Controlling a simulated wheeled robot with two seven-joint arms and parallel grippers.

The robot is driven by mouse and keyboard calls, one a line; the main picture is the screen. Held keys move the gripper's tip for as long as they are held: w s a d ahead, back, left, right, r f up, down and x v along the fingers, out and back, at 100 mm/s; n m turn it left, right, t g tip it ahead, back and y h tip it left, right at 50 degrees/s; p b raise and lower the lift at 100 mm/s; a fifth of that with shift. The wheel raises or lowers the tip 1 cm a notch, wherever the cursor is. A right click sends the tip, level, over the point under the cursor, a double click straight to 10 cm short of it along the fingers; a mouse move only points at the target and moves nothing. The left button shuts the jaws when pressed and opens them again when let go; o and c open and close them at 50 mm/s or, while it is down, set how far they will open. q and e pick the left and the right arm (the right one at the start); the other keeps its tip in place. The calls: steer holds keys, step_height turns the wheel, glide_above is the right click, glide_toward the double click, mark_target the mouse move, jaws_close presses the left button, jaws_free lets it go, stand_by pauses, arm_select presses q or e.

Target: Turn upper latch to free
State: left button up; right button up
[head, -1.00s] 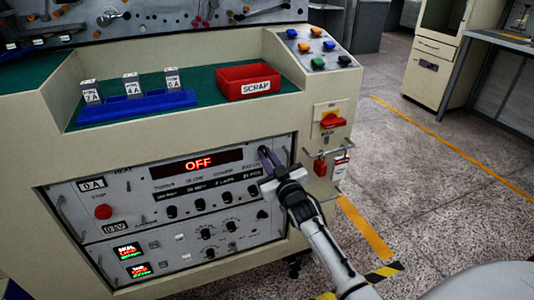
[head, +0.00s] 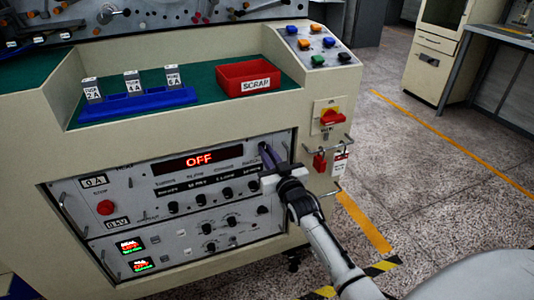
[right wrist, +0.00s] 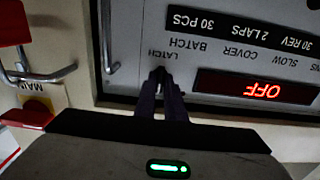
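The upper latch (right wrist: 160,72) is a small dark knob beside the upside-down LATCH label on the upper panel, seen in the right wrist view. My right gripper (right wrist: 160,82) has its two purple fingers at this knob, with only a narrow gap between them. The fingertips cover much of the latch, so its angle and any firm grip are unclear. In the head view, the right gripper (head: 265,151) is at the right end of the upper panel (head: 140,182), hiding the latch. The panel's red display (head: 199,159) reads OFF. My left gripper is not in view.
A metal handle (right wrist: 107,35) stands close beside the latch. A red main switch (head: 332,117) and a red padlock-like piece (head: 319,162) are on the cabinet's right. A red SCRAP bin (head: 248,77) and blue rack (head: 135,104) stand above.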

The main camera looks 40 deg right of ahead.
steer(key=o, duration=0.4)
arm_select(q)
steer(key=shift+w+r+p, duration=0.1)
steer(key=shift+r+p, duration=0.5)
steer(key=shift+p, duration=0.3)
arm_select(e)
steer(key=v, duration=1)
steer(key=shift+s, duration=0.15)
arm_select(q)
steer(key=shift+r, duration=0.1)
